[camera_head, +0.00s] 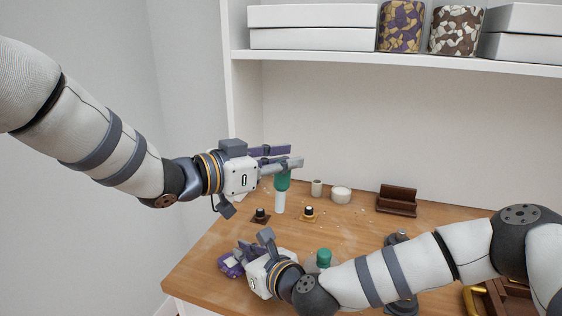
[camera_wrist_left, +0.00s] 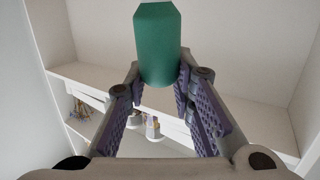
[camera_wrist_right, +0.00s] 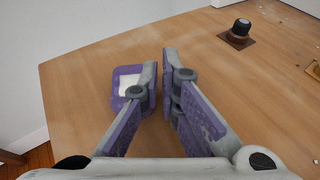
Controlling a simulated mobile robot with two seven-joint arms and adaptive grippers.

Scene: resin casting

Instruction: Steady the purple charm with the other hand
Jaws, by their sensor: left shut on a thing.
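The purple charm (camera_head: 229,266), a purple rounded square with a pale middle, lies near the table's front left edge. It also shows in the right wrist view (camera_wrist_right: 120,103). My right gripper (camera_wrist_right: 160,72) is low over the table beside it, fingers nearly together with a narrow empty gap. The left finger overlaps the charm's right edge in that view; I cannot tell if they touch. My left gripper (camera_head: 284,157) is shut on a green item (camera_head: 282,181), above the table. The item fills the gap in the left wrist view (camera_wrist_left: 158,45); a pale part shows below it in the head view.
Two small dark-topped items on bases (camera_head: 260,215) (camera_head: 308,213), pale cups (camera_head: 341,195) and a brown holder (camera_head: 397,200) stand farther back. A green-topped item (camera_head: 324,257) stands behind my right arm. The wood around the charm is clear in the right wrist view.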

